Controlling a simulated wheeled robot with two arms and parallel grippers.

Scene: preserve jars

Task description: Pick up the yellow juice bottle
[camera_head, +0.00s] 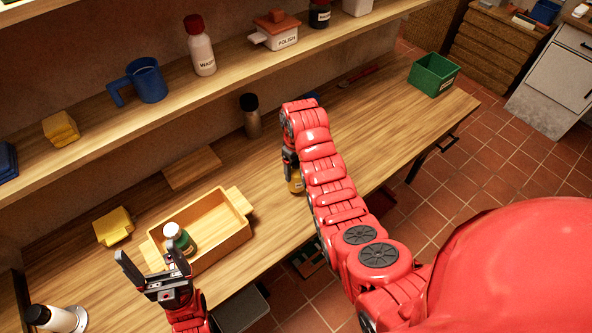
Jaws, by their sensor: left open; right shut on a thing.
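My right arm reaches over the wooden workbench. Its gripper (292,168) points down and is shut on the yellow juice bottle (296,185). Only a small yellow lower part of the bottle shows, as the gripper and arm hide the rest. I cannot tell whether its base touches the bench. My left gripper (152,268) is open and empty, fingers apart, in front of the wooden crate at the lower left.
The wooden crate (228,242) holds a green jar with a white lid (180,238). A yellow block (113,227), a dark-capped bottle (250,115) and a green bin (433,75) stand on the bench (340,125). A shelf (110,118) with several items runs above the back.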

